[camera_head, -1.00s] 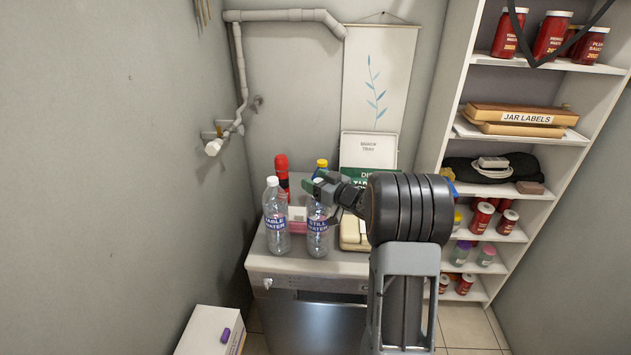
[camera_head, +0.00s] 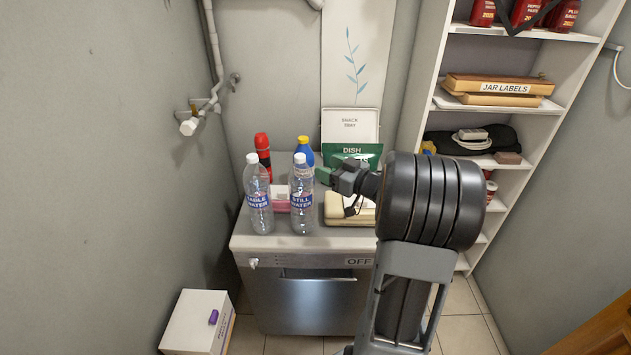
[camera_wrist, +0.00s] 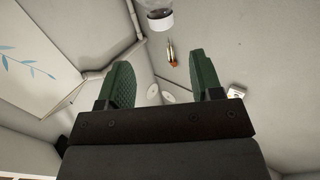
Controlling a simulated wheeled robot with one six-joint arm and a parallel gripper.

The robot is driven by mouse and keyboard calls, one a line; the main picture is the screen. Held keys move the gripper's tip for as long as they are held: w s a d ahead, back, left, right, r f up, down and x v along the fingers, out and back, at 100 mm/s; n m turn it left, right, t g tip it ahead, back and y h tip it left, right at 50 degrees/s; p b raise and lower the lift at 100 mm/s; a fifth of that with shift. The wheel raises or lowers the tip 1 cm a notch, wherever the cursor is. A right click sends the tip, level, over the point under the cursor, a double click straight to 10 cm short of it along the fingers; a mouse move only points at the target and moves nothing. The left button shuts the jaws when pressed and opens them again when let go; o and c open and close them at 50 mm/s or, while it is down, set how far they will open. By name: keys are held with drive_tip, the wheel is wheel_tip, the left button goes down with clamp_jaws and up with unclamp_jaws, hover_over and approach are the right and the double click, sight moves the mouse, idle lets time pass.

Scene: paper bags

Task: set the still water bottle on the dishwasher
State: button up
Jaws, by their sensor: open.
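The still water bottle (camera_head: 302,205), clear with a white cap and blue label, stands upright on top of the dishwasher (camera_head: 270,243). The table water bottle (camera_head: 258,200) stands just left of it. My gripper (camera_head: 347,178) is right of the still water bottle at about cap height, apart from it. In the wrist view my gripper (camera_wrist: 160,86) has its green fingers spread with nothing between them.
A red bottle (camera_head: 262,150) and a blue bottle with a yellow cap (camera_head: 304,148) stand behind. A beige case (camera_head: 345,212) and a green dish tablets box (camera_head: 345,151) are on the right. A shelf (camera_head: 425,120) is farther right. A white box (camera_head: 193,322) is at the floor's left.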

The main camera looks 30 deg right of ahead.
drive_tip(key=a+r+m+g+h, duration=0.25)
drive_tip(key=a+m+h, duration=0.2)
drive_tip(key=h, duration=0.55)
drive_tip(key=s+a+f+g+y, duration=0.1)
drive_tip(key=s+a+f+g, duration=0.2)
drive_tip(key=s+a, duration=0.3)
drive_tip(key=s+a+f+g+y, duration=0.1)
drive_tip(key=s+a+f+g, duration=0.2)
drive_tip(key=s, duration=1)
drive_tip(key=a+g, duration=0.3)
drive_tip(key=a, duration=0.1)
drive_tip(key=shift+s+a+y, duration=0.2)
drive_tip(key=shift+y, duration=0.1)
drive_tip(key=shift+g, duration=0.25)
